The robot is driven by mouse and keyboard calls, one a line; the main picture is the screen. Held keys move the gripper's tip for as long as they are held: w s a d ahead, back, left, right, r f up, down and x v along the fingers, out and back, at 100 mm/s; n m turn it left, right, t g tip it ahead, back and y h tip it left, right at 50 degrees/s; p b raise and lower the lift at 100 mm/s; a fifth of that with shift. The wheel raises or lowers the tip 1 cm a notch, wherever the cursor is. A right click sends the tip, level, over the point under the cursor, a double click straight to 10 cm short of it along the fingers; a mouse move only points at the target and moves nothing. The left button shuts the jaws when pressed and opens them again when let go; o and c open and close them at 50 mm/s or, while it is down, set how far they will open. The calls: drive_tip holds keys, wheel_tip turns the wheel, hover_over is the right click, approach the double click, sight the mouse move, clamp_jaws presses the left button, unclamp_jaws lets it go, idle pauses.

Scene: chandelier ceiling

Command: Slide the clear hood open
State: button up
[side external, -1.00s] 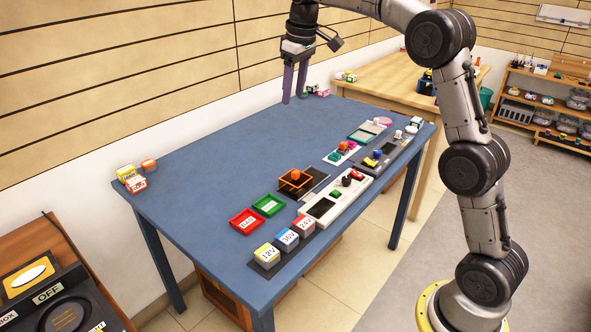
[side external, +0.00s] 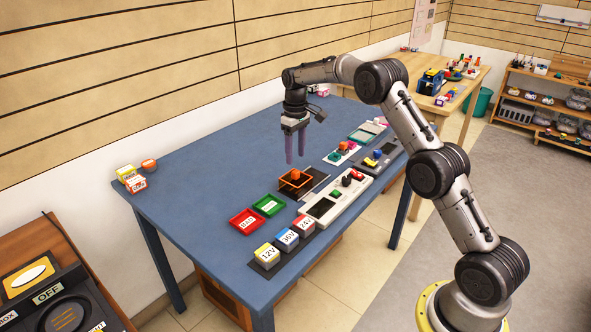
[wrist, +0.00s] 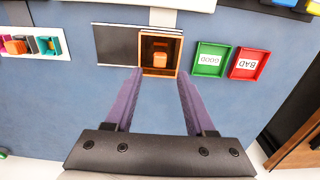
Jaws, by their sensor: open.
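The clear hood (side external: 284,183) is a see-through box with orange edges. It stands over an orange block (side external: 295,174) at one end of a dark plate (side external: 317,180). In the wrist view the hood (wrist: 177,56) is at the plate's right end, with the orange block (wrist: 159,58) inside. The bare dark plate (wrist: 116,45) extends to the left. My gripper (side external: 295,162) is open and empty, with its purple fingers pointing down above the table near the hood. In the wrist view the fingertips (wrist: 160,72) lie either side of the hood's near edge; I cannot tell whether they touch it.
A green tray (wrist: 208,71) and a red tray (wrist: 247,77) lie right of the hood. A white panel (side external: 340,203) with a red button, a green button and a dark knob stands close in front. Labelled blocks (side external: 288,238) line the front edge.

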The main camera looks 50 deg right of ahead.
sight(296, 172)
wheel_tip(296, 172, down, 6)
drive_tip(key=shift+f, duration=0.1)
idle(0.4)
clamp_jaws()
idle(1.2)
